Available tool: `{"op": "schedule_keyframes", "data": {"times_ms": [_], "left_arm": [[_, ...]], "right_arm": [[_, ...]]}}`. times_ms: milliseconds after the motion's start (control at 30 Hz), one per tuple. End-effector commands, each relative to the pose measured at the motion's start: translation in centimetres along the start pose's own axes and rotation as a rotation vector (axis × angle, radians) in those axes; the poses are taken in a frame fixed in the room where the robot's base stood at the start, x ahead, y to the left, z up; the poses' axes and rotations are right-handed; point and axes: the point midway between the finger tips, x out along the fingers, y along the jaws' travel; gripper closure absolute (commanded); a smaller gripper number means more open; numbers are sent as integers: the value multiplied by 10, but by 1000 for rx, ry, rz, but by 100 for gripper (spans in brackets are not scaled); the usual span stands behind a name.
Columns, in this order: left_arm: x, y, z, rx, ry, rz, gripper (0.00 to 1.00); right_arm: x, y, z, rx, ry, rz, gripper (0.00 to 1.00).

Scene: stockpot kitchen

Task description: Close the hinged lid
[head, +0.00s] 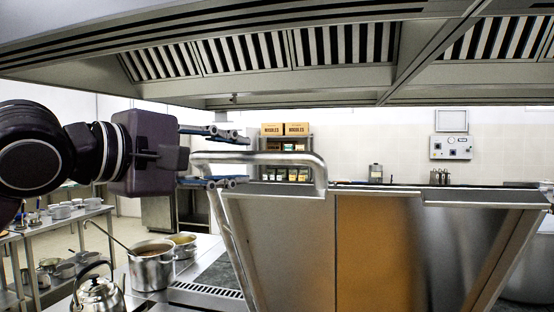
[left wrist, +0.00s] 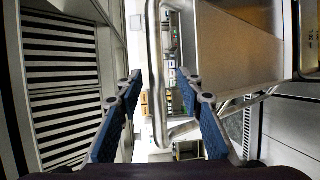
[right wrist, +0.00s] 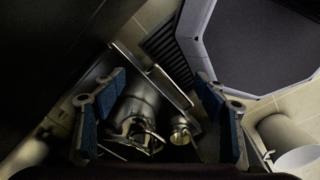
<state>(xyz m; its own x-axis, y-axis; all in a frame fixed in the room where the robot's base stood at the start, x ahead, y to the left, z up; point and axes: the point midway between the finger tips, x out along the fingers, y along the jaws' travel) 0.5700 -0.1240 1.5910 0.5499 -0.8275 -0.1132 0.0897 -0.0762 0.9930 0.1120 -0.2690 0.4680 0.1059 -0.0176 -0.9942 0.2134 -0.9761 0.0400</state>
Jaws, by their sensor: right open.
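The hinged lid (head: 285,250) is a large stainless steel panel, standing raised and tilted in the head view. A tubular handle (head: 318,172) runs along its upper left edge; it also shows in the left wrist view (left wrist: 152,60). My left gripper (head: 240,160) is open, with one finger pair above the handle bar and one below it. In the left wrist view the bar lies between the spread fingers, with no clear contact. My right gripper (right wrist: 162,80) is open and empty in the right wrist view, low over dark metal equipment. It is hidden from the head view.
A pot (head: 152,270) with a ladle, a second pot behind it and a kettle (head: 98,294) stand left of the lid. A slatted extractor hood (head: 345,45) hangs overhead. Shelves with boxes (head: 285,129) stand at the back.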

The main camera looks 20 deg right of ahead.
Motion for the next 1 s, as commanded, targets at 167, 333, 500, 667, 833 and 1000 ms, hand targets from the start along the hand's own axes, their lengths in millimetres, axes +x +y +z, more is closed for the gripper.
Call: {"op": "schedule_keyframes", "data": {"times_ms": [167, 333, 500, 667, 833, 1000], "left_arm": [[25, 5, 2, -3, -4, -1, 66], [52, 4, 2, -6, -5, -2, 66], [69, 2, 2, -4, -5, 0, 66], [73, 1, 1, -3, -3, 2, 66], [73, 0, 1, -3, -4, 2, 66], [73, 0, 1, -4, -4, 2, 84]], "right_arm": [[-19, -22, 0, 5, -2, -26, 34], [-37, -55, 17, 4, -25, -65, 34], [-44, -47, 19, 0, -30, -56, 34], [-43, -19, 8, 2, -17, -25, 34], [-42, -13, 2, 4, -7, -18, 34], [-42, -28, 3, 8, -9, -34, 34]]}}
